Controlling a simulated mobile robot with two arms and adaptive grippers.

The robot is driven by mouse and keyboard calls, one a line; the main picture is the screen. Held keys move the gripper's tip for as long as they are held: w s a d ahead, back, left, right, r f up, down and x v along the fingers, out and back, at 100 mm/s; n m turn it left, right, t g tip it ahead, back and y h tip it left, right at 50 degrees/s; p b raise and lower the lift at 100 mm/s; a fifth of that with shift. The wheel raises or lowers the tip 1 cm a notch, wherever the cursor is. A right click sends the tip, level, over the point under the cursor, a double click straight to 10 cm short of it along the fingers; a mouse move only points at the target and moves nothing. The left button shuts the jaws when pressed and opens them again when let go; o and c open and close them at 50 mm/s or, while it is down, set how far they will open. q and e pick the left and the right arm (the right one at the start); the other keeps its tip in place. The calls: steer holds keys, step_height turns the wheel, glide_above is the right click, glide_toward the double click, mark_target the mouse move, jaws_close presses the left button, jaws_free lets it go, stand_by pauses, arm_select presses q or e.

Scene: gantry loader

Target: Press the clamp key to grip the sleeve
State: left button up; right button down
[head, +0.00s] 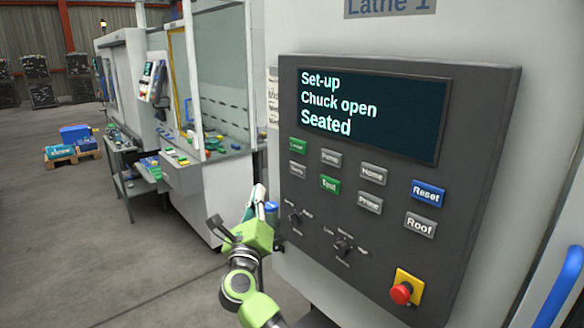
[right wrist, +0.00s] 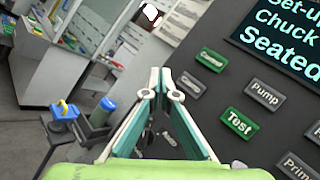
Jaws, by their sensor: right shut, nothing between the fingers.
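The dark control panel (head: 460,120) of Lathe 1 carries a display (head: 375,112) reading "Set-up, Chuck open, Seated". Below it are two rows of keys. No key label legibly reads Clamp; the grey lower-left key (head: 297,170) is too blurred to read, and a grey key (right wrist: 192,85) shows beside my fingers in the right wrist view. My right gripper (head: 260,194) is shut and empty, left of the panel and apart from the keys. Its fingertips (right wrist: 162,82) point up toward the panel's left edge. The sleeve and my left gripper are out of view.
A green Test key (head: 330,184), a blue Reset key (head: 428,193) and a red stop button (head: 402,293) are on the same panel. Small knobs (head: 342,246) stick out below the keys. A blue handle (head: 560,285) is at far right. Open floor (head: 130,260) lies left.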

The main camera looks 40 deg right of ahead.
steer(key=r+m, duration=0.2)
steer(key=shift+d+r+g, duration=0.3)
steer(key=shift+s, duration=0.1)
glide_toward(291, 164)
steer(key=shift+a+x, duration=0.2)
steer(key=shift+x, duration=2.15)
steer(key=shift+w+d, duration=0.2)
steer(key=shift+d, duration=0.15)
